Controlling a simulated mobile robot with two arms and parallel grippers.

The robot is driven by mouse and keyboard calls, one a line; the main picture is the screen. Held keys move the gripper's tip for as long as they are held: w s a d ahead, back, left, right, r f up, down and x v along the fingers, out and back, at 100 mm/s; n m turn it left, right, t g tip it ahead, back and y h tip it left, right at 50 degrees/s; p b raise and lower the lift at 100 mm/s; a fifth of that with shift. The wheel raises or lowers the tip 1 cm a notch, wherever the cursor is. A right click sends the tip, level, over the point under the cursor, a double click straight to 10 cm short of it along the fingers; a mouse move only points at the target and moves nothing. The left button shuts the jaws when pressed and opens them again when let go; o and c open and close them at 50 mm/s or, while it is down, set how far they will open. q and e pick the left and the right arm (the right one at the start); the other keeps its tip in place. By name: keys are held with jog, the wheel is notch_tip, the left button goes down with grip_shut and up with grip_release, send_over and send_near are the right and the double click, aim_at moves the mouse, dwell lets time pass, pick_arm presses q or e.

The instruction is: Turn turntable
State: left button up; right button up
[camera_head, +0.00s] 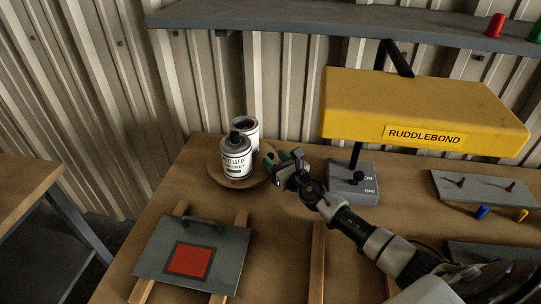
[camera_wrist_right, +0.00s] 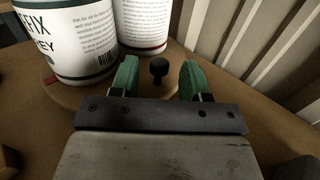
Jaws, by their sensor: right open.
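The turntable (camera_head: 256,181) is a round wooden disc at the back left of the workbench. Two white cans stand on it: a front can (camera_head: 236,160) with a dark cap and a rear can (camera_head: 247,128). In the right wrist view, the turntable (camera_wrist_right: 150,90) shows under the cans, with a small black knob (camera_wrist_right: 158,65) near its edge. My right gripper (camera_head: 283,158) is open at the turntable's right side. In the wrist view its green fingers are on either side of the knob, with gaps visible. My left gripper is not in view.
A yellow RUDDLEBOND lamp-like hood (camera_head: 425,110) hangs above a grey switch box (camera_head: 353,184), close to my right arm. A grey panel with a red square (camera_head: 188,260) lies on wooden strips in front. A grey shelf (camera_head: 330,22) runs along the wall.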

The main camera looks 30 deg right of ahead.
jog(key=shift+w+a+f, duration=0.1)
jog(key=shift+w, duration=0.7)
jog(key=shift+w+a+b, duration=0.15)
jog(key=shift+w+b, duration=0.15)
jog(key=shift+w, duration=0.35)
jog(key=shift+c, duration=0.3)
grip_shut()
